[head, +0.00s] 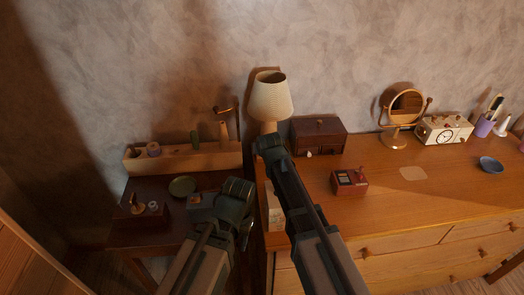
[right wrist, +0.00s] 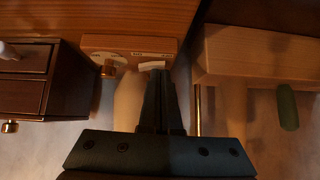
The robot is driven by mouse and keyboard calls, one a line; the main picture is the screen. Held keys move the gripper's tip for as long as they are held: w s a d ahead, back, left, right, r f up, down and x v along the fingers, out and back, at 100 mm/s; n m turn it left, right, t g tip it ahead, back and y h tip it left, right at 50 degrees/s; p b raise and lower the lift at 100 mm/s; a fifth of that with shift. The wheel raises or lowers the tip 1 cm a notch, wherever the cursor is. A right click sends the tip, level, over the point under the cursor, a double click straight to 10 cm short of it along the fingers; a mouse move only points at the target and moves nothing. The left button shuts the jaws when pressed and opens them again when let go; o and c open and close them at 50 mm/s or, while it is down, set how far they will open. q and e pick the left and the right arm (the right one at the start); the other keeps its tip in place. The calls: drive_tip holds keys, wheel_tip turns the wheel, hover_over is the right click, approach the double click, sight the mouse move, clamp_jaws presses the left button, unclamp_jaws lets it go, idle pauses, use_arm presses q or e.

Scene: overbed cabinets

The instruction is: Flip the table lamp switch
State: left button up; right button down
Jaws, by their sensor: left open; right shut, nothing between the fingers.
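The table lamp (head: 270,97), with a pale woven shade, stands at the left end of the dresser. In the right wrist view, its wooden base (right wrist: 115,43) shows a white switch piece (right wrist: 152,65), a brass knob (right wrist: 108,71) and a dial mark. My right gripper (right wrist: 158,76) is shut and empty, its tips at the white switch piece; I cannot tell whether they touch. In the head view, the right gripper (head: 266,141) hides most of the lamp base. My left gripper (head: 238,188) is open and empty, lower left of the lamp, over the dark side table's right edge.
A dark drawer box (head: 318,136) stands just right of the lamp. A small red box (head: 349,181) is nearer on the dresser. A mirror (head: 405,105) and a clock (head: 444,130) stand further right. A wooden ledge (head: 180,158) and green dish (head: 182,186) are at left.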

drive_tip(key=shift+d, duration=0.85)
drive_tip(key=shift+r+p, duration=0.2)
drive_tip(key=shift+p, duration=0.1)
drive_tip(key=shift+r+p, duration=0.45)
drive_tip(key=r+p, duration=0.3)
drive_tip(key=shift+w+d, duration=0.1)
drive_tip(key=shift+d, duration=0.1)
drive_tip(key=p+v, duration=0.7)
drive_tip(key=v, duration=0.3)
drive_tip(key=shift+d, duration=0.2)
drive_tip(key=shift+f, duration=0.1)
